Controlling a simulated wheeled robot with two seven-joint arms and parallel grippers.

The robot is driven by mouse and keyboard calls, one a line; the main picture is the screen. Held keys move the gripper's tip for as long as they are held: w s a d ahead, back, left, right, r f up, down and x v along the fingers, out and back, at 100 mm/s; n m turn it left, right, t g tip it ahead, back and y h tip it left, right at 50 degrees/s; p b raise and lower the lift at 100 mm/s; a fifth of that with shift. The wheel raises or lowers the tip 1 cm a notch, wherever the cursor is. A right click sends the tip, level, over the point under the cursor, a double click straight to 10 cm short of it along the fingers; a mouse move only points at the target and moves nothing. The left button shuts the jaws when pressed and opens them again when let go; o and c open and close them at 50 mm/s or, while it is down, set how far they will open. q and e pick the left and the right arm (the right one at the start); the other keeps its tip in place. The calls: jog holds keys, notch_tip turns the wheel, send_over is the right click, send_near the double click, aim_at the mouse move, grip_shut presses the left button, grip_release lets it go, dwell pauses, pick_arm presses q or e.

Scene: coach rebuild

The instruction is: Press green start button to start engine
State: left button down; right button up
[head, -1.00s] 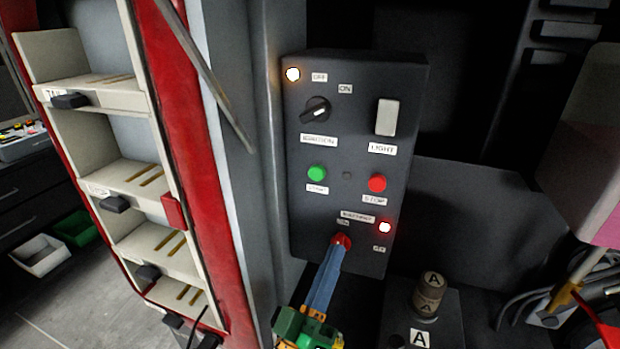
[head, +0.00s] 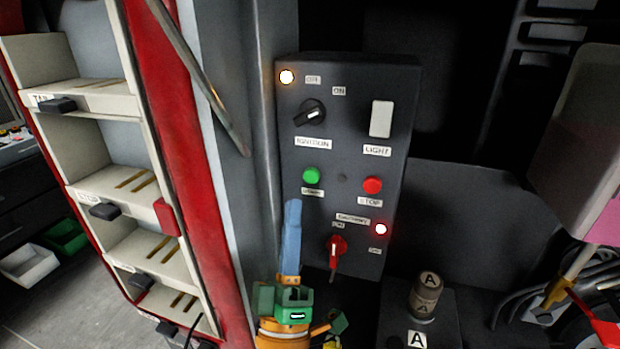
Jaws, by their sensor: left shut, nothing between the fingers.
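The green start button (head: 311,175) is on the left side of a dark control panel (head: 345,130), above a small white label. My left gripper (head: 293,204) is shut and empty, its blue fingers pointing up just below the green button and its label. The fingertips look apart from the button; the depth gap is hard to tell. The red stop button (head: 372,185) is to the right. The black ignition knob (head: 310,114) is above, turned toward the upper right. A red rotary switch (head: 337,247) is right of my fingers, its handle pointing down. My right gripper is not in view.
A lamp (head: 286,77) glows at the panel's top left and a red lamp (head: 381,229) is lit at lower right. A white light switch (head: 381,118) is at upper right. A red-edged shelf rack (head: 185,200) stands left; a cylinder marked A (head: 425,295) stands lower right.

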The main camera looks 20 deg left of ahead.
aim_at(311, 176)
pick_arm(q)
jog(key=shift+w+d+b, duration=0.15)
jog(key=shift+w+b, duration=0.45)
jog(key=shift+w, duration=2.35)
jog(key=shift+w, duration=0.1)
jog(key=shift+w, duration=0.3)
jog(key=shift+w, duration=0.45)
dwell(0.5)
jog(key=shift+s, duration=0.85)
